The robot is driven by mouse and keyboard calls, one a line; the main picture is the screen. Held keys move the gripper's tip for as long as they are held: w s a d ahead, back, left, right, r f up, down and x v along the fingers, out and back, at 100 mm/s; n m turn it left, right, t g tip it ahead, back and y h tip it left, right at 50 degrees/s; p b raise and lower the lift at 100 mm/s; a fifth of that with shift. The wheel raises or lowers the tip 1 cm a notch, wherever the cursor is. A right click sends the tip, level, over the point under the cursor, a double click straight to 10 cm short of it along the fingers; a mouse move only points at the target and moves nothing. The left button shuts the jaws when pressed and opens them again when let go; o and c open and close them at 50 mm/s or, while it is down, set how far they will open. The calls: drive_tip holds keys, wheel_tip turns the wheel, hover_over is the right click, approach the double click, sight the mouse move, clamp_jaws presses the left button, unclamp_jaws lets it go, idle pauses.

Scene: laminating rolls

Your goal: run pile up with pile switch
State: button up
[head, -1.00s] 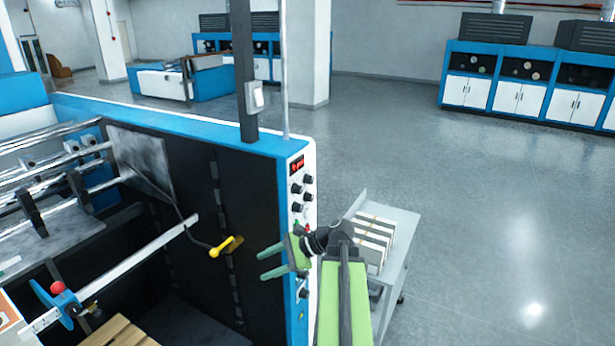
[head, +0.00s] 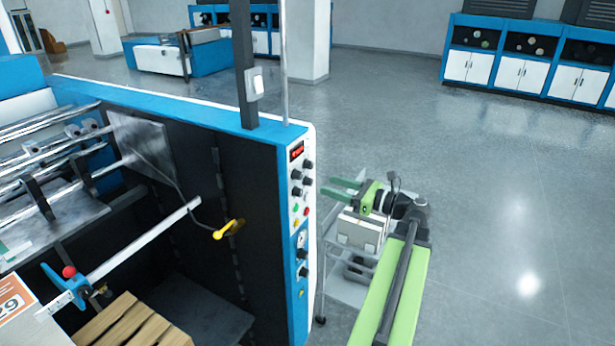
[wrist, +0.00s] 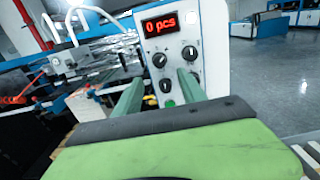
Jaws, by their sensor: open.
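The control panel (head: 301,215) is on the narrow end of the blue and black machine. It carries a red display (head: 297,151), several black knobs and small coloured buttons; the display reads "0 pcs" in the wrist view (wrist: 165,24). I cannot tell which control is the pile switch. A white switch box (head: 256,85) is also fixed to the dark post above. Slatted wood (head: 130,325), perhaps a pallet, lies low inside the machine. My gripper (head: 332,187) is open and empty, right of the panel and apart from it. Its green fingers point at the panel in the wrist view (wrist: 160,85).
A grey trolley (head: 345,290) with a pale stack (head: 360,232) stands under my gripper, right of the machine. A yellow-handled crank (head: 228,229) sticks out inside the machine. The floor (head: 490,220) to the right is clear, with blue cabinets (head: 520,70) behind.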

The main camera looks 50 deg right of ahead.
sight(301, 177)
drive_tip(key=x, duration=1)
drive_tip(key=shift+d, duration=0.1)
drive_tip(key=shift+c, duration=0.5)
